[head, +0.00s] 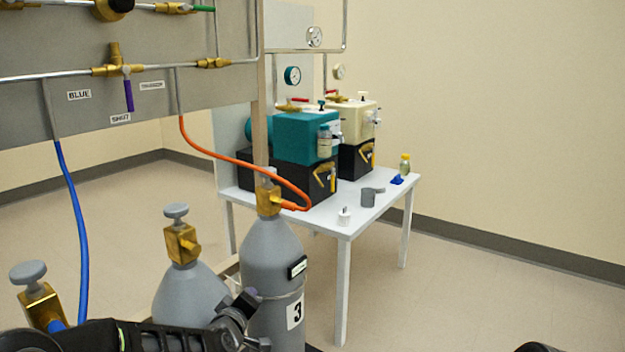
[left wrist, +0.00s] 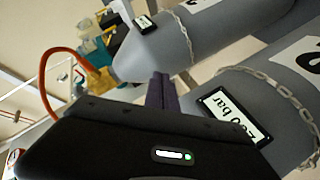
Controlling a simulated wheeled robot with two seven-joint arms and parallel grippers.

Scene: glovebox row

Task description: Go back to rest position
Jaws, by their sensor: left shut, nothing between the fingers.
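My left gripper (head: 246,300) is low in the head view, in front of the grey gas cylinders. Its fingers are together with nothing between them. In the left wrist view its dark purple fingers (left wrist: 161,92) point toward the cylinders and look closed. The cylinder marked 3 (head: 272,255) stands just behind the gripper in the head view. I cannot tell whether the gripper touches it. My right gripper is not visible.
Another grey cylinder (head: 182,285) stands left of it. A chain (left wrist: 265,88) crosses a cylinder. Orange (head: 225,152) and blue (head: 72,215) hoses hang from the valve panel (head: 215,105).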

